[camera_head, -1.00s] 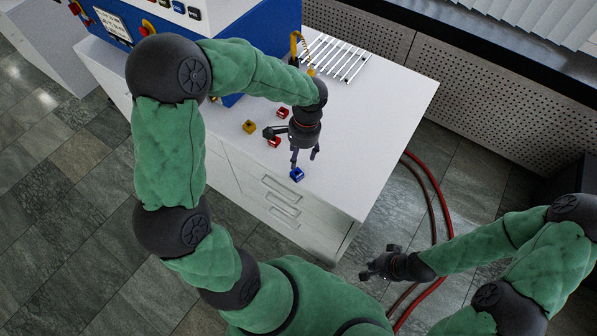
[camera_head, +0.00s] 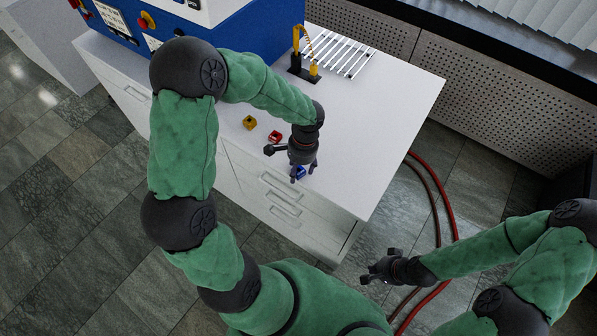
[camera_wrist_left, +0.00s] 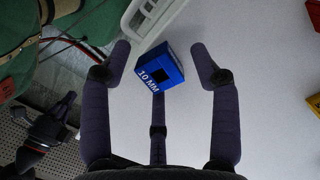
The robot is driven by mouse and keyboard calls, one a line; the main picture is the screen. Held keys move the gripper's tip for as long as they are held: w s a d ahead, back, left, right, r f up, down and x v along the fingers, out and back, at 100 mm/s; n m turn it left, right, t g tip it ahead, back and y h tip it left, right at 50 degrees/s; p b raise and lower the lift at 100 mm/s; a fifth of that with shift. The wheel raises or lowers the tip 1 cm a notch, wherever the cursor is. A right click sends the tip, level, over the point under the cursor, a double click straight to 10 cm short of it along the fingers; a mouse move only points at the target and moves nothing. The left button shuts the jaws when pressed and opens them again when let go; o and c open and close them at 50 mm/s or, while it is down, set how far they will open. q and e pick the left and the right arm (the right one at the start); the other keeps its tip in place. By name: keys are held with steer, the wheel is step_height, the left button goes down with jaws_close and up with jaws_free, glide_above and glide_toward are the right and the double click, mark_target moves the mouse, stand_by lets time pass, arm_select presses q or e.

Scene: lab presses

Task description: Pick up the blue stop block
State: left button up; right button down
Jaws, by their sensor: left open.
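The blue stop block (camera_head: 300,173) sits on the white cabinet top close to its front edge, partly covered by my left gripper (camera_head: 303,176). In the left wrist view the block (camera_wrist_left: 160,68) shows "10 MM" on one face and a dark opening on top. My left gripper (camera_wrist_left: 160,55) is open, with one finger on each side of the block and a third finger below it; none is closed on it. My right gripper (camera_head: 380,267) hangs out over the floor, away from the cabinet; its finger opening is unclear.
A yellow block (camera_head: 249,122) and a red block (camera_head: 274,136) stand farther back on the cabinet top (camera_head: 385,115). A black and yellow fixture (camera_head: 306,70) and a slatted rack (camera_head: 340,52) are at the back. The blue press (camera_head: 265,35) stands behind my left arm.

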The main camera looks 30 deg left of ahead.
arm_select(q)
jaws_close()
steer(key=shift+r, duration=0.1)
